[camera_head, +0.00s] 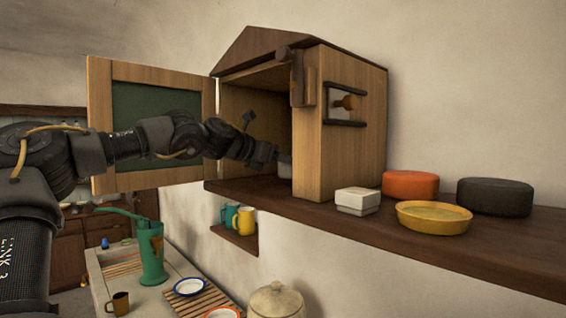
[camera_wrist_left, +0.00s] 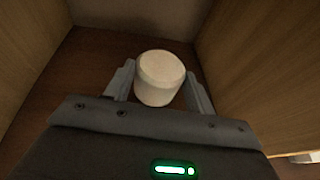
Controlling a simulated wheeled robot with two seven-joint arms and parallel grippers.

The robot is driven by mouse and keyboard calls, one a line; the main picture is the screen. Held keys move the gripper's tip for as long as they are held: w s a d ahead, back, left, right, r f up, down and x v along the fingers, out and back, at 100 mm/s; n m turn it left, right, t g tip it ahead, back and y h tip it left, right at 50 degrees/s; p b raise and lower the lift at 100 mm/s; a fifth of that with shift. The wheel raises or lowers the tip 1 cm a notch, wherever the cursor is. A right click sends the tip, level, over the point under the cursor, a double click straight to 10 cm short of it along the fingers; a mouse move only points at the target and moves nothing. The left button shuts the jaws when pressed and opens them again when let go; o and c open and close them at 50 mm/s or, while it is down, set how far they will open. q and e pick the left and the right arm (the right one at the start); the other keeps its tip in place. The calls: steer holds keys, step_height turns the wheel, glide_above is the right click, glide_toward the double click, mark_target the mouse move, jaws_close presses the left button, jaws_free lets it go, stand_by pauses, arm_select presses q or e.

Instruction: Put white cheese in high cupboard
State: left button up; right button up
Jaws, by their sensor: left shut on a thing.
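The high cupboard (camera_head: 344,150) is a small wooden house-shaped box on a wall shelf, with its green-panelled door (camera_head: 149,110) swung open to the left. My left arm reaches in through the open front. In the wrist view my left gripper (camera_wrist_left: 160,88) is shut on the white cheese (camera_wrist_left: 162,76), a pale short cylinder, inside the cupboard between its side walls. My right gripper is not in view.
The dark shelf (camera_head: 480,252) holds a white box (camera_head: 357,201), a yellow dish (camera_head: 434,217), an orange round (camera_head: 410,185) and a black round (camera_head: 495,196), right of the cupboard. Below stand mugs (camera_head: 243,220), a green pump (camera_head: 150,252) and a lidded pot (camera_head: 277,300).

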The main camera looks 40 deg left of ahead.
arm_select(q)
steer(key=shift+w+d+f+p, duration=0.1)
steer(key=shift+w+f+p, duration=0.15)
steer(key=shift+p, duration=0.25)
steer(key=shift+w+f, duration=0.1)
steer(key=shift+f, duration=0.2)
steer(key=shift+a+f, duration=0.25)
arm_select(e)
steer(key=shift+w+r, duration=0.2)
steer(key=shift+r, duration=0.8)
arm_select(q)
steer(key=shift+d+f, duration=0.15)
steer(key=o, duration=0.8)
steer(key=shift+c, duration=0.2)
steer(key=o, duration=0.3)
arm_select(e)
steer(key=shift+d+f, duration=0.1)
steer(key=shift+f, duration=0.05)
